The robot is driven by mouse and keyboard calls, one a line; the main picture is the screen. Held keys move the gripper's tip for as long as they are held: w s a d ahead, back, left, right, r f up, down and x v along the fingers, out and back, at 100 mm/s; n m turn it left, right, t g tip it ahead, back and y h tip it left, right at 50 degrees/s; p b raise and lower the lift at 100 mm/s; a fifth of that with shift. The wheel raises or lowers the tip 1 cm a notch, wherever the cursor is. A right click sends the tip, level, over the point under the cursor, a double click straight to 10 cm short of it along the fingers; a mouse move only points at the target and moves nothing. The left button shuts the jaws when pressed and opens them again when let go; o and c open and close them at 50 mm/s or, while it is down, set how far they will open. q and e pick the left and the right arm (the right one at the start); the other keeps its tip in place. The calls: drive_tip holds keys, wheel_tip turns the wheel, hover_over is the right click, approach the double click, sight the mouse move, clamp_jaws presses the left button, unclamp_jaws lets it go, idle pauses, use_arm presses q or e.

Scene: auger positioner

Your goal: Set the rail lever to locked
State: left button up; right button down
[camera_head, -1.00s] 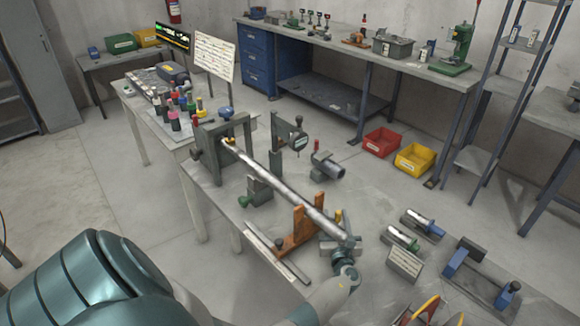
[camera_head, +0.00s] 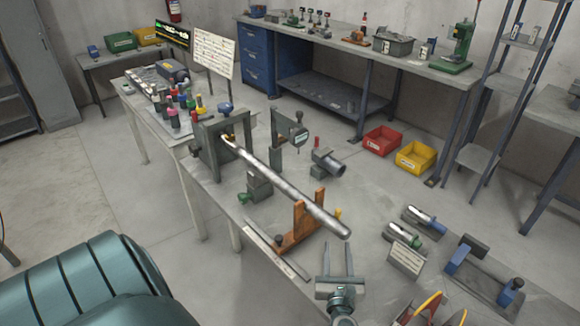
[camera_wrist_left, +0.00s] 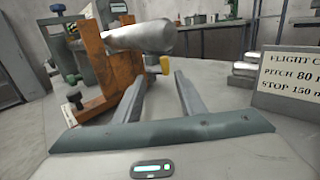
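A long shiny metal rod (camera_head: 290,190) runs from a grey upright stand (camera_head: 222,148) to an orange cradle (camera_head: 302,222) and rests across it. Its near end also shows in the left wrist view (camera_wrist_left: 150,38). My left gripper (camera_head: 336,248) is open and empty just in front of that end, its fingers apart from it. A small yellow knob (camera_head: 338,213) stands by the cradle; it also shows in the left wrist view (camera_wrist_left: 165,65). A black knob (camera_head: 278,240) sits by the flat rail (camera_head: 270,250). I cannot tell which knob is the rail lever or its setting. My right gripper is out of view.
A lettered sign (camera_head: 405,258) and metal cylinders (camera_head: 405,230) stand to the right of the gripper. A blue-and-grey fixture (camera_head: 485,280) is farther right. Bottles (camera_head: 185,105) crowd the far left end. Bare tabletop lies between the gripper and the sign.

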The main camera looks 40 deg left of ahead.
use_arm(q)
drive_tip(key=v, duration=0.3)
drive_tip(key=shift+a+f+b, duration=0.1)
drive_tip(key=shift+b, duration=0.25)
drive_tip(key=s+a+n+g, duration=0.1)
drive_tip(key=n, duration=0.1)
drive_tip(key=s+a+n+g, duration=0.1)
drive_tip(key=s+a+n, duration=0.1)
drive_tip(key=n, duration=0.1)
drive_tip(key=s+a+f+n+g, duration=0.1)
drive_tip(key=s+n, duration=0.1)
drive_tip(key=shift+s+a+y, duration=0.2)
drive_tip(key=shift+a+y, duration=0.1)
drive_tip(key=s+n+g, duration=0.1)
drive_tip(key=s+n, duration=0.1)
drive_tip(key=s+a+f+n+g+h, duration=0.1)
drive_tip(key=s+n, duration=0.1)
drive_tip(key=s+f+n, duration=0.1)
drive_tip(key=s+n, duration=0.1)
drive_tip(key=n, duration=0.1)
drive_tip(key=shift+s+a+f+g+h, duration=0.1)
drive_tip(key=shift+a+f+g+h, duration=0.05)
drive_tip(key=shift+a+g+h, duration=0.2)
drive_tip(key=shift+s+d+f+n+g+h, duration=0.15)
drive_tip(key=shift+s+f+n+g+h, duration=0.25)
drive_tip(key=shift+s+n, duration=0.45)
drive_tip(key=shift+w+f, duration=0.1)
drive_tip(key=shift+w, duration=0.05)
